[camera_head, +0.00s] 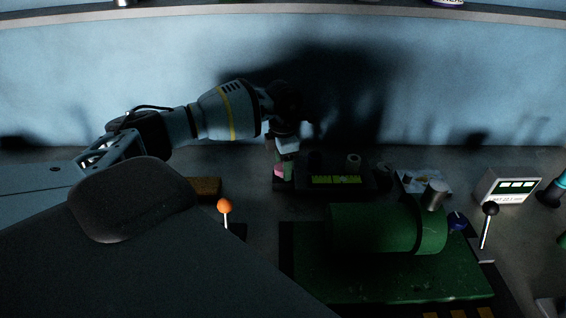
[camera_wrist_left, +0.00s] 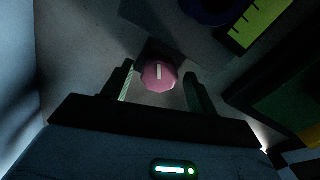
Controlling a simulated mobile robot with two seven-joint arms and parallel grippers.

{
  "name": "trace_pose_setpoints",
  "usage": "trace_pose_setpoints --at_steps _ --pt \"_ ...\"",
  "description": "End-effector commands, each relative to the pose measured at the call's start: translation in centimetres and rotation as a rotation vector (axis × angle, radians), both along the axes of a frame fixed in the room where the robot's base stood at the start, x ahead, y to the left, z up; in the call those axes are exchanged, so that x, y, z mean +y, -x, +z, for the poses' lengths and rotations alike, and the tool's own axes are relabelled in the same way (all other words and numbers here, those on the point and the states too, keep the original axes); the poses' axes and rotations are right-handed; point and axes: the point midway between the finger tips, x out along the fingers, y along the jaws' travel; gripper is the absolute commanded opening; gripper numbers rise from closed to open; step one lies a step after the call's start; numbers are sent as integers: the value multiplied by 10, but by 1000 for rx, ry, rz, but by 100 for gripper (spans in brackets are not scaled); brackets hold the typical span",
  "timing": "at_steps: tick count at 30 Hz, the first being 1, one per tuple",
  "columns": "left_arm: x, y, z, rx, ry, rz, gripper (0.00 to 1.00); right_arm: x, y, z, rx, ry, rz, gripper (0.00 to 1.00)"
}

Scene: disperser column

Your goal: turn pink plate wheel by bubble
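The pink plate wheel (camera_wrist_left: 159,75) shows in the left wrist view as a many-sided pink disc with a white bar on it. It lies between and slightly beyond the two fingers of my left gripper (camera_wrist_left: 160,87). The fingers are apart, with visible space on both sides of the wheel. In the head view the wheel (camera_head: 279,170) is a small pink patch beside my left gripper (camera_head: 284,160), mostly hidden by it. The bubble level (camera_head: 336,180) is a yellow-green strip on a dark block just right of the wheel. It shows at the upper right of the left wrist view (camera_wrist_left: 258,22).
A green cylinder machine (camera_head: 375,228) stands on a green base in front. An orange-knobbed lever (camera_head: 225,206) and a black-knobbed lever (camera_head: 490,210) stand upright at its sides. A display box (camera_head: 508,187) is at the right. A pale blue wall (camera_head: 100,75) is behind.

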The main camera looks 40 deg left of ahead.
Motion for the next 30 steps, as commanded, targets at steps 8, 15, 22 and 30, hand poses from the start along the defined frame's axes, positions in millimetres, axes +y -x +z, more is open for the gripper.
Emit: trace_pose_setpoints --at_steps 8,15,22,30 --pt "0 0 0 -1 1 0 21 0 0 0 0 0 0 36" --pt "0 0 0 0 1 58 16 0 0 0 0 0 0 36" --pt "0 -1 1 -1 2 136 16 0 0 0 -1 0 0 36" --pt "0 -1 1 -1 2 135 45 0 0 0 -1 0 0 36"
